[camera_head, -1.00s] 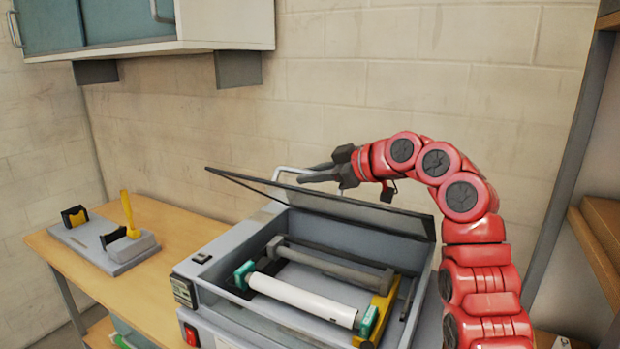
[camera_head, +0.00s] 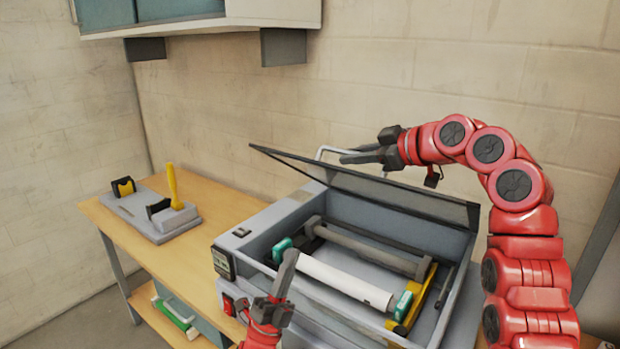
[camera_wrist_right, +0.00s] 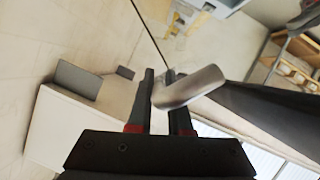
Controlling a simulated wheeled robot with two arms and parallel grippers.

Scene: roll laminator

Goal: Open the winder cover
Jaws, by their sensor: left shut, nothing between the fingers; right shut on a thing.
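The winder cover (camera_head: 375,192) is a dark-framed clear lid, tilted up above the grey laminator body (camera_head: 268,228). Its light metal handle (camera_head: 322,154) stands at the top edge. My right gripper (camera_head: 345,159) is at that handle, and the right wrist view shows its fingers (camera_wrist_right: 163,92) shut on the handle bar (camera_wrist_right: 190,88). My left gripper (camera_head: 284,275) is shut and empty in front of the laminator's near left part. Inside the open body lie a white roll (camera_head: 345,282) with teal ends and a grey roller (camera_head: 372,250).
A grey stand with a yellow-handled tool (camera_head: 173,188) is on the wooden table (camera_head: 165,255) at the left. A wall cabinet (camera_head: 200,12) hangs above. The table between the stand and the laminator is clear.

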